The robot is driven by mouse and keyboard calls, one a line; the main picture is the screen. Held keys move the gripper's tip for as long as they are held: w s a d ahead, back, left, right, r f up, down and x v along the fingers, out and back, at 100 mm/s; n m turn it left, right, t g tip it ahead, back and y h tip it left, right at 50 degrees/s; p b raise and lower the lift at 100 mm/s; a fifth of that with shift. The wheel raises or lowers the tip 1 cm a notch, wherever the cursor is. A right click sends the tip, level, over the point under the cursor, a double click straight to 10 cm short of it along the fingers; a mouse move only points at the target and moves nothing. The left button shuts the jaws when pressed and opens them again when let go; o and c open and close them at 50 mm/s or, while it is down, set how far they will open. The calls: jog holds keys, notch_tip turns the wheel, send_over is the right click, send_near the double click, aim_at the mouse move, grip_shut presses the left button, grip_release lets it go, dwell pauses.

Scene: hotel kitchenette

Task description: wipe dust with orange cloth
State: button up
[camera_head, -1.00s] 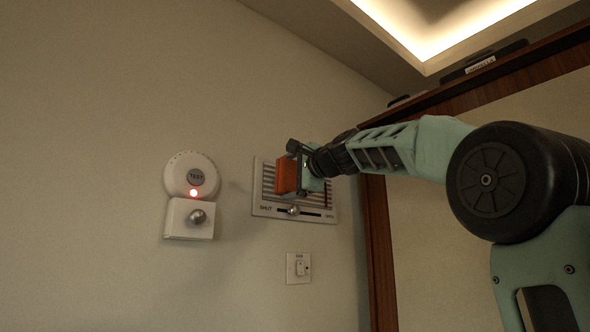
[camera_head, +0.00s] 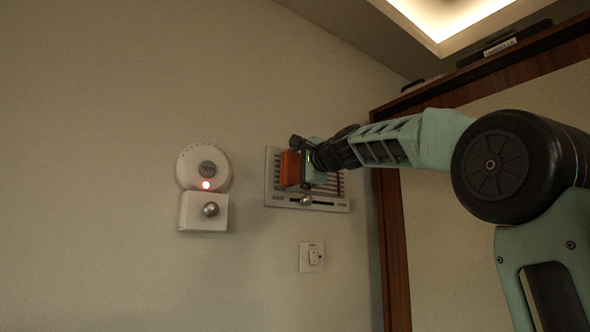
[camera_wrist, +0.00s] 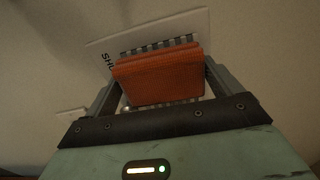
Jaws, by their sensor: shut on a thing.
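The orange cloth (camera_head: 290,169) is a folded pad held in my gripper (camera_head: 305,166), in front of the wall vent (camera_head: 279,189). In the wrist view the cloth (camera_wrist: 160,78) fills the space between the two fingers of my gripper (camera_wrist: 160,85), with the slatted vent (camera_wrist: 194,24) right behind it. The cloth covers part of the vent's slats. I cannot tell whether it touches them. No dust can be made out in either view.
A round alarm with a TEST button and red light (camera_head: 203,168) sits left of the vent, above a white box with a knob (camera_head: 203,212). A small switch (camera_head: 311,257) is below. The vent slider knob (camera_head: 305,201) is close under my gripper. Wood trim (camera_head: 392,250) stands right.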

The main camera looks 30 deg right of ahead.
jog(key=shift+w+p, duration=0.6)
jog(key=shift+w, duration=0.35)
dwell(0.3)
